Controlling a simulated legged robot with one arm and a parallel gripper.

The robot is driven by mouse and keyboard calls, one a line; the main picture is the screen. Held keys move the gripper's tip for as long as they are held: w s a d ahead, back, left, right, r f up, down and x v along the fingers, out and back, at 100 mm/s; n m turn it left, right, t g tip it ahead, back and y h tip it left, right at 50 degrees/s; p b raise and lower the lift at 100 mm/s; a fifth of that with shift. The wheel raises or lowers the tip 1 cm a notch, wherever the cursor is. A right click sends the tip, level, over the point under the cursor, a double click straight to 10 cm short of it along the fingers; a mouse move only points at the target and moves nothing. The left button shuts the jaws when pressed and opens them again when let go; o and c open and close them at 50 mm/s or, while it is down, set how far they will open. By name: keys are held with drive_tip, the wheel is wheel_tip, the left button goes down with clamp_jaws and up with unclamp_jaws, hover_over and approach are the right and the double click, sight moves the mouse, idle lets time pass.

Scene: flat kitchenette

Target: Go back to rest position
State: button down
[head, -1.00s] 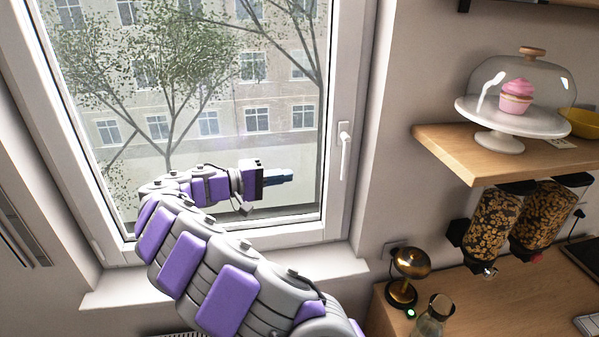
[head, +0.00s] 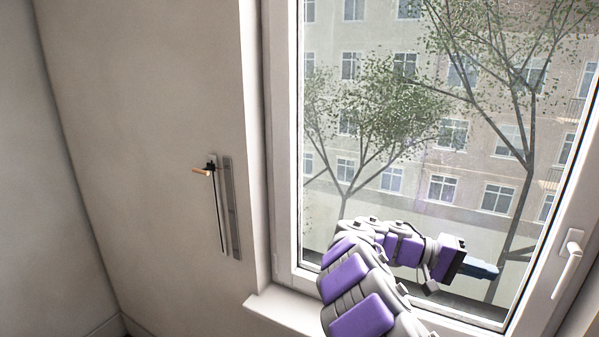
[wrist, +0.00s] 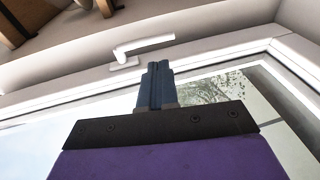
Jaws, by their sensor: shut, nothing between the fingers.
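My gripper (head: 482,270) is at the end of my purple and grey arm, in front of the lower part of the window in the head view. Its blue fingers point right and are closed together with nothing between them. In the wrist view the shut fingers (wrist: 154,86) point toward the white window handle (wrist: 143,46). I cannot tell how far the fingertips are from the glass.
The closed window (head: 284,150) has a white frame, a handle (head: 568,262) at right and a sill (head: 285,312) below my arm. A wall rack (head: 232,205) with a hanging utensil is at left. The left wall is otherwise bare.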

drive_tip(key=s+a+f+t+y+b, duration=0.1)
drive_tip(key=s+a+y, duration=0.2)
drive_tip(key=s, duration=0.5)
drive_tip(key=s+a+f+y+b, duration=0.1)
drive_tip(key=s+a+y, duration=0.15)
drive_tip(key=s, duration=0.65)
drive_tip(key=s+a+f+n+t+y+b, duration=0.1)
drive_tip(key=s+a+f+n+y, duration=0.1)
drive_tip(key=s+a+f+y, duration=0.2)
drive_tip(key=s+a+f+n+t+y+b, duration=0.1)
drive_tip(key=s+a+f+y, duration=0.4)
drive_tip(key=s+a+f, duration=0.5)
drive_tip(key=s+a+n+t, duration=0.1)
drive_tip(key=a, duration=0.7)
drive_tip(key=shift+s+a+f+n+t+b, duration=0.2)
drive_tip(key=shift+n+t+b, duration=0.1)
drive_tip(key=shift+n, duration=0.1)
drive_tip(key=shift+d+y, duration=0.2)
drive_tip(key=shift+y, duration=0.05)
